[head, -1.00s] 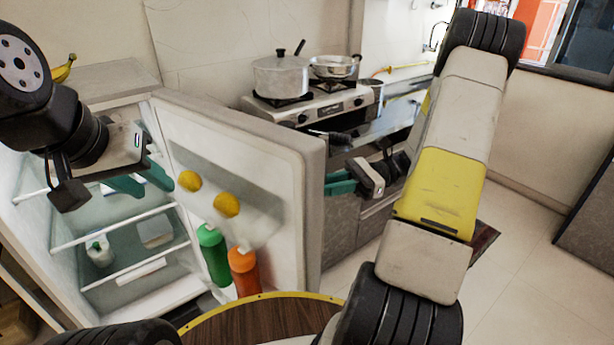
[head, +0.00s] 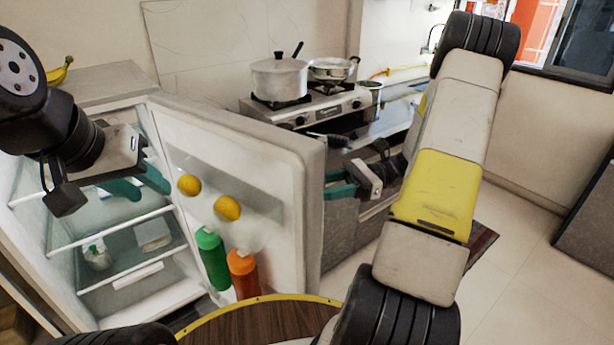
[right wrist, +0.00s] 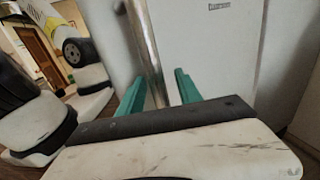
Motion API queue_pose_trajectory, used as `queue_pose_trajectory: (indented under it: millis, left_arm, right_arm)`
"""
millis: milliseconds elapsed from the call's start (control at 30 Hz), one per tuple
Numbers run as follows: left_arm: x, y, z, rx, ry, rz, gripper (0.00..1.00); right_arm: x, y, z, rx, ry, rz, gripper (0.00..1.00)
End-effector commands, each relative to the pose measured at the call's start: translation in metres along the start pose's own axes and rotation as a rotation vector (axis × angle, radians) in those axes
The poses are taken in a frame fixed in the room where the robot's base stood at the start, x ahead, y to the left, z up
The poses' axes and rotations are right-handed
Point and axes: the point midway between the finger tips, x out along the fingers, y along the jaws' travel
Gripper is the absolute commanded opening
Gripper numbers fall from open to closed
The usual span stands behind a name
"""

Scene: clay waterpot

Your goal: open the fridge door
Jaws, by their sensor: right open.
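The fridge door (head: 290,170) stands wide open in the head view, its inner side facing me. It hides its outer face there. In the right wrist view the pale outer face (right wrist: 215,60) and a vertical metal handle (right wrist: 146,50) show. My right gripper (head: 328,184) is at the outer side of the door; its teal fingers (right wrist: 158,88) are apart with the handle between them. I cannot tell whether either finger touches it. My left gripper (head: 153,192) is open and empty in front of the open fridge interior (head: 110,255), left of the door.
Two yellow fruits (head: 227,207), a green bottle (head: 212,260) and an orange bottle (head: 242,274) are on the door's inner side. A stove with a pot (head: 279,80) stands behind. Bananas (head: 59,71) lie on the fridge top. Floor (head: 520,265) is clear at right.

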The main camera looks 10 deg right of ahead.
Motion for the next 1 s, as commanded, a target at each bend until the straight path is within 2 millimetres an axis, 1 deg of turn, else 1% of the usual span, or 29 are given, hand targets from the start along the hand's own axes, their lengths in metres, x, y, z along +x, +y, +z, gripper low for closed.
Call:
queue_pose_trajectory:
  millis: [133, 400, 500, 667, 1000]
  left_arm:
    - [0.0, 0.0, 0.0, 0.0, 0.0, 0.0, 0.36]
    - [0.0, 0.0, 0.0, 0.0, 0.0, 0.0, 0.36]
    - [0.0, 0.0, 0.0, 0.0, 0.0, 0.0, 0.36]
    - [0.0, 0.0, 0.0, 0.0, 0.0, 0.0, 0.36]
    - [0.0, 0.0, 0.0, 0.0, 0.0, 0.0, 0.36]
  right_arm:
    - [-0.015, -0.001, -0.001, -0.001, 0.002, -0.004, 0.41]
    - [-0.06, -0.002, -0.001, -0.001, 0.002, -0.002, 0.41]
    - [-0.071, -0.001, -0.001, -0.001, 0.001, -0.001, 0.41]
    - [-0.077, -0.001, -0.001, 0.0, 0.001, 0.0, 0.41]
    - [-0.076, -0.001, 0.0, 0.0, 0.0, 0.0, 0.41]
